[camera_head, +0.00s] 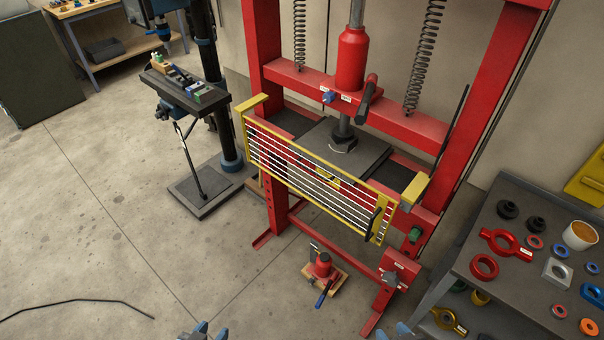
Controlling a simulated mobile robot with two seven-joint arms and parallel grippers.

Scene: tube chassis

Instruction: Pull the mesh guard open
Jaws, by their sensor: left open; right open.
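The mesh guard (290,164) is a yellow frame with pale horizontal bars across the front of a red press (262,40). Its frame spans between the two press uprights and looks closed. A dark upright handle (374,222) sits near its right end, beside a yellow end plate. My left gripper (205,329) shows only its blue-grey fingertips at the bottom edge, spread apart. My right gripper (394,331) shows at the bottom edge to the right, also open. Both are well below the guard, apart from it, and the rest of both arms is out of frame.
A grey cart (487,222) with rings and tools stands at the right. A small red jack (323,267) is on the floor below the guard. A drill press (205,190) stands left of the press. A dark cable (75,301) lies on the otherwise open floor at left.

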